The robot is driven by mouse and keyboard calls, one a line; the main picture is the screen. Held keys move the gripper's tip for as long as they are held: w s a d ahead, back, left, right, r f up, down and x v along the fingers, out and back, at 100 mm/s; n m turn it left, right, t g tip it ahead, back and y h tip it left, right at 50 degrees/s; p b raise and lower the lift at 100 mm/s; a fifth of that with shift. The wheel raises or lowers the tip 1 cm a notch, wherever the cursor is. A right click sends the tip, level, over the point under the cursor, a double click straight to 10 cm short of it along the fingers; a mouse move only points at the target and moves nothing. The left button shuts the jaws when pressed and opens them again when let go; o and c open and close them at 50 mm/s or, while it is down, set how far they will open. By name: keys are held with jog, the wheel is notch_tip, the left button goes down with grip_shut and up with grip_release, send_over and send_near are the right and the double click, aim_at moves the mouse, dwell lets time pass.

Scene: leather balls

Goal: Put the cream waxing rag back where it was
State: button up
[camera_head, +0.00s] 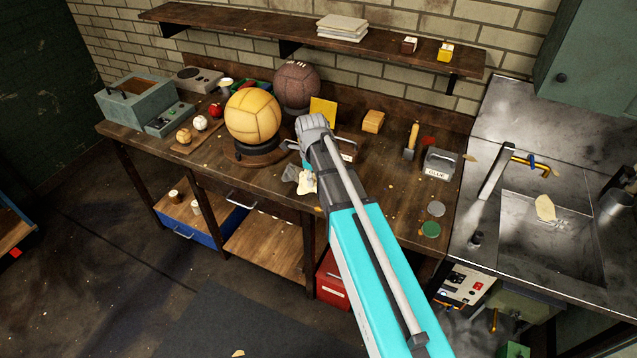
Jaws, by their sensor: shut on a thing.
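My gripper (304,163) is over the front part of the workbench (385,205), to the right of the large yellow ball, mostly hidden behind my own wrist and forearm. It is shut on the cream waxing rag (307,183), which shows as a crumpled pale cloth just below the wrist, near the bench's front edge. I cannot tell whether the rag touches the bench top. A grey cloth (291,173) is close beside it on the left.
The yellow ball (252,117) sits on a dark round stand (256,152), with a brown ball (297,86) behind. A glue box (440,163), a brush (411,142) and round tins (430,229) are at right. A pale piece (545,207) lies in the sink.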

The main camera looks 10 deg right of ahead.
jog(key=shift+w, duration=0.1)
jog(key=w+d+f+b, duration=0.1)
jog(key=w+f+b, duration=0.1)
jog(key=w, duration=0.1)
jog(key=w+d+f+b, duration=0.2)
jog(key=w+f+b, duration=0.1)
jog(key=w, duration=0.1)
jog(key=w+d+f+b, duration=0.1)
jog(key=w+f+b, duration=0.2)
jog(key=w, duration=0.1)
jog(key=shift+w+d+f, duration=0.1)
jog(key=shift+w+d, duration=0.05)
jog(key=shift+w, duration=0.05)
jog(key=shift+w+d+f+b, duration=0.2)
jog(key=shift+w+f+b, duration=0.25)
jog(key=shift+b, duration=0.05)
jog(key=shift+w+d+f+b, duration=0.1)
jog(key=shift+w+f+b, duration=0.2)
jog(key=shift+f+b, duration=1.65)
jog(key=shift+b, duration=0.05)
jog(key=shift+f, duration=0.15)
